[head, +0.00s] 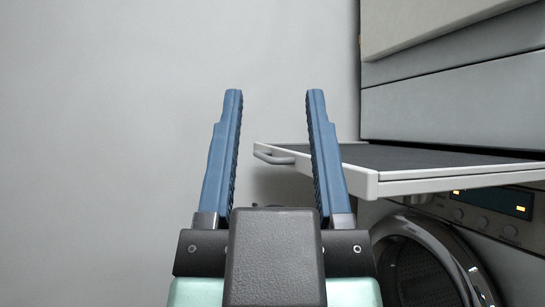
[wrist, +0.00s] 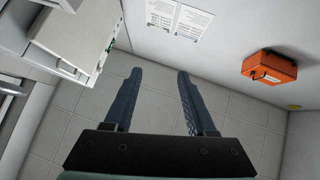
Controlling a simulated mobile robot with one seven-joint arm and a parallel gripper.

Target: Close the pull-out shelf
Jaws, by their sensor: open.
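The pull-out shelf (head: 430,178) sticks out from the stacked dryer at the right of the head view. It has a dark top, a pale rim and a grey handle (head: 272,155) on its front edge. My gripper (head: 273,95) is open and empty, with its two blue fingers pointing up in the picture. The right finger overlaps the shelf's front edge in the picture, and the handle shows between the fingers. I cannot tell whether finger and shelf touch. In the wrist view my gripper (wrist: 160,72) is above a tiled floor, with nothing between its fingers.
Below the shelf is a round machine door (head: 425,262) and a panel with a lit display (head: 505,203). A grey upper unit (head: 450,95) is above it. A plain wall (head: 120,130) fills the left. An orange case (wrist: 269,67) hangs on a wall in the wrist view.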

